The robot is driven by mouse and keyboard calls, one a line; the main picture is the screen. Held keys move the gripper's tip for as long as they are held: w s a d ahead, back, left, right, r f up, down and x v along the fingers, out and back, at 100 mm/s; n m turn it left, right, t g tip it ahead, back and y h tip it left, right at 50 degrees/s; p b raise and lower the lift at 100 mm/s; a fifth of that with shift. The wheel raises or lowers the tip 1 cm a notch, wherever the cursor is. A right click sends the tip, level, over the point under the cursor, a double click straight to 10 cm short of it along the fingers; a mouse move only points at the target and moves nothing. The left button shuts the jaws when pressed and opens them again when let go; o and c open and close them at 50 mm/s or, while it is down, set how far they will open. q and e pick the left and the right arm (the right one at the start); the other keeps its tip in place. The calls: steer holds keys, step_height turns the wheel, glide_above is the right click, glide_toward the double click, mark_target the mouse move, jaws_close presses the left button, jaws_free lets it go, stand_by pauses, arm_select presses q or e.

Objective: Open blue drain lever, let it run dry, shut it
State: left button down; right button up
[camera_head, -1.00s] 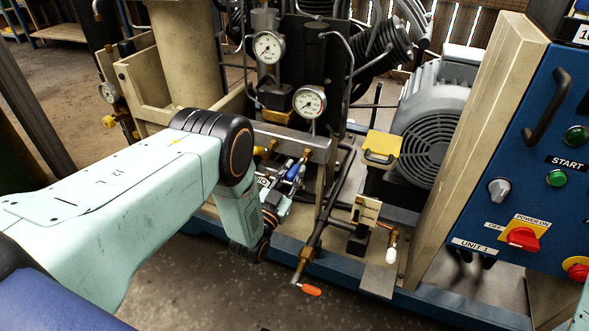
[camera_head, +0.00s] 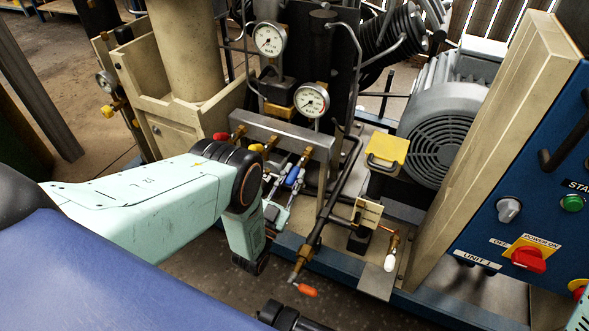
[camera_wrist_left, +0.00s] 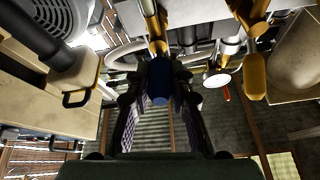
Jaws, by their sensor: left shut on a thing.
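The blue drain lever (camera_head: 292,177) is on the valve row under the grey manifold bar (camera_head: 280,133) in the head view. My left gripper (camera_head: 285,187) reaches it from the lower left and is shut on it. In the left wrist view the blue lever (camera_wrist_left: 158,84) shows end-on between the two dark fingers (camera_wrist_left: 158,105). How far the lever is turned, and whether anything flows from the valve, I cannot tell. My right gripper is not clearly seen.
A red lever (camera_head: 221,136) and a yellow lever (camera_head: 256,148) sit on the same row, left of the blue one. An orange-handled valve (camera_head: 306,290) is low in front, a white-handled one (camera_head: 390,262) to the right. Two pressure gauges (camera_head: 312,100) stand above. The control panel (camera_head: 520,215) is at the right.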

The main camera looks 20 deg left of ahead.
arm_select(q)
steer(key=shift+w+f+t, duration=0.15)
steer(key=shift+t, duration=0.25)
steer(key=shift+f+t+b, duration=0.35)
steer(key=shift+f+t, duration=0.05)
steer(key=shift+t, duration=0.2)
steer(key=shift+w+f+t+b, duration=0.15)
steer(key=shift+f+t+b, duration=0.2)
steer(key=shift+t+b, duration=0.35)
steer(key=shift+b, duration=0.35)
steer(key=c, duration=1.2)
jaws_free()
steer(key=shift+o, duration=0.2)
steer(key=shift+h, duration=0.4)
